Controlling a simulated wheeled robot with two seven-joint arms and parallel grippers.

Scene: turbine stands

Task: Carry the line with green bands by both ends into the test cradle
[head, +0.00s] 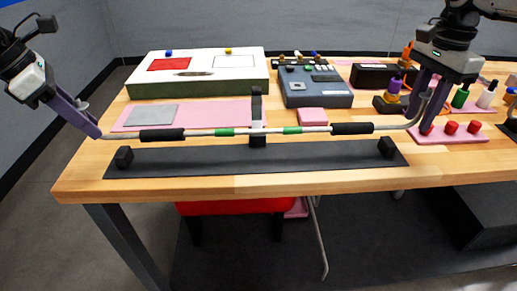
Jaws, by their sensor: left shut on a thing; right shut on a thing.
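The line with green bands (270,131) is a thin silvery tube with two green bands, black sleeves further out and bent ends. It lies nearly level across the head view. My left gripper (95,131) is shut on its left end, and my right gripper (428,128) is shut on its curved right end. The test cradle appears to be the dark flat base (255,162) at the front table edge, with small black blocks at its left (124,157) and right (387,147). The line shows behind these blocks in the picture, apparently raised; its exact height I cannot tell.
A dark upright post (257,104) stands behind the line's middle. Behind are a pink mat with a grey plate (152,115), a white-topped green box (198,75) and a dark grey device (315,91). Red-capped items on a pink tray (465,139) and bottles crowd the right side.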

